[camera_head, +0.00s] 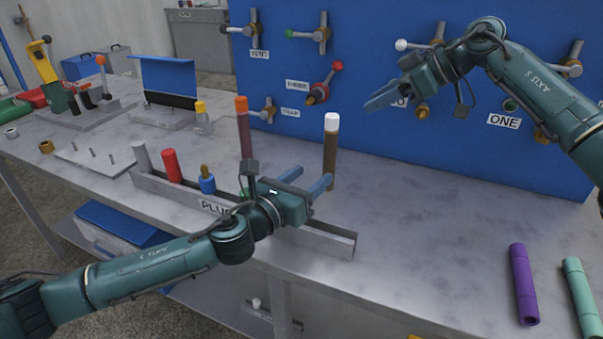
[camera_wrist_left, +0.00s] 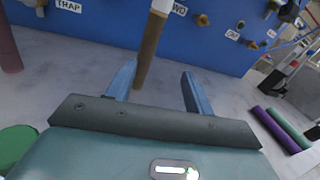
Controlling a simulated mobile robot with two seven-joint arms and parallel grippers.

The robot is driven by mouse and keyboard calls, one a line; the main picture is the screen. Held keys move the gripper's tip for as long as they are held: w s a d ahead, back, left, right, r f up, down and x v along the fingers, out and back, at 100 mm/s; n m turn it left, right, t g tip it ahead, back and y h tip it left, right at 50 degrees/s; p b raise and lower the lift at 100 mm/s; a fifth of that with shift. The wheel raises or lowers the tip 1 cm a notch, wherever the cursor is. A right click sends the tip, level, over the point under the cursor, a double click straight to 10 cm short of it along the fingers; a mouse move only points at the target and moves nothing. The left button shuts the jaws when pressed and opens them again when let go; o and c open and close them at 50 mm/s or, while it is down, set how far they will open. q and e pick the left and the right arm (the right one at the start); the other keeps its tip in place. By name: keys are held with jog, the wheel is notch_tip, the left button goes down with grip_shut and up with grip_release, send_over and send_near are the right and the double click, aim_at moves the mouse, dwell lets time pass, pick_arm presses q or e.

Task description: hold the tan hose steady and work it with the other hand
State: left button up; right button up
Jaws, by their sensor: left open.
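The tan hose (camera_head: 330,155) is a brown upright tube with a white top end, at the middle of the head view, in front of the blue panel. My left gripper (camera_head: 314,173) is open and low beside it, with one blue finger crossing in front of the hose's lower part. In the left wrist view the hose (camera_wrist_left: 150,52) shows between the two fingers, nearer the left one; whether it lies within their reach is unclear. My right gripper (camera_head: 383,97) is up and to the right, apart from the hose; its finger gap cannot be made out.
A maroon hose (camera_head: 244,135) with an orange top stands to the left. A metal rack (camera_head: 325,238) labelled for plugs runs below my left gripper. The blue panel (camera_head: 360,60) behind carries several valves. Purple (camera_head: 524,285) and green (camera_head: 581,295) tubes lie at right; the table between is clear.

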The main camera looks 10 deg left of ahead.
aim_at(334, 146)
pick_arm(q)
jog(key=shift+m+t+y, duration=0.3)
jog(key=shift+m+t, duration=0.1)
jog(key=shift+m, duration=0.1)
jog(key=x, duration=0.4)
jog(key=a+x, duration=0.1)
jog(key=x, duration=0.8)
jog(key=shift+w+r, duration=0.1)
jog(key=shift+w, duration=0.6)
